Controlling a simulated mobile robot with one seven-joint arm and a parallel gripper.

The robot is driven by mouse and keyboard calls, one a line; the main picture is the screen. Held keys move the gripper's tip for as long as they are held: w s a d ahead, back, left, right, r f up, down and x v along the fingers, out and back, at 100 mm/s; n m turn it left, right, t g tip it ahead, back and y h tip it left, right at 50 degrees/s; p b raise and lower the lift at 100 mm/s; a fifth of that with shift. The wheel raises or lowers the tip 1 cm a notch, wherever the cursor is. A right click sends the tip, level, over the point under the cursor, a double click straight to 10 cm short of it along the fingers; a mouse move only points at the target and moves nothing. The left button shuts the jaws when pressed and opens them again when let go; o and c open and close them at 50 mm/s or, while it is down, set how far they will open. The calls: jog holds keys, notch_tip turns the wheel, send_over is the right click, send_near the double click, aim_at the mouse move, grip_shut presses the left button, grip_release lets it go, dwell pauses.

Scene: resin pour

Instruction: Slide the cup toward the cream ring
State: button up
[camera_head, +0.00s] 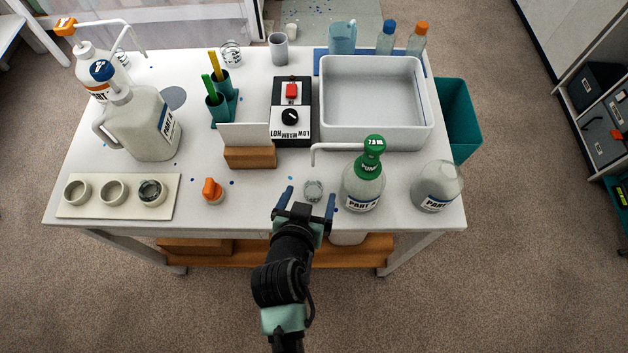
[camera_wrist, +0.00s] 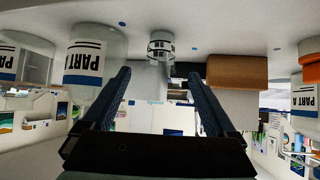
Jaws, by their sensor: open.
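A small clear cup (camera_head: 313,188) with dark markings stands near the front edge of the white table. It also shows in the wrist view (camera_wrist: 161,45), upside down and between the lines of the two fingers. My gripper (camera_head: 310,201) is open and empty at the table's front edge, its blue fingers pointing toward the cup. In the wrist view my gripper (camera_wrist: 160,76) shows a clear gap between the fingertips, with the cup beyond it. Three cream round rings stand on a cream board (camera_head: 118,211) at the left; the rightmost ring (camera_head: 152,192) holds something clear and dark.
A green-capped pump bottle (camera_head: 363,190) stands close right of the cup, with a clear bottle (camera_head: 437,187) beyond. An orange-capped piece (camera_head: 212,190) stands between the cup and the board. A wooden block (camera_head: 250,157), control box (camera_head: 291,120) and grey basin (camera_head: 372,138) stand behind.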

aim_at(314, 182)
jog(key=x, duration=0.8)
jog(key=c, duration=1.4)
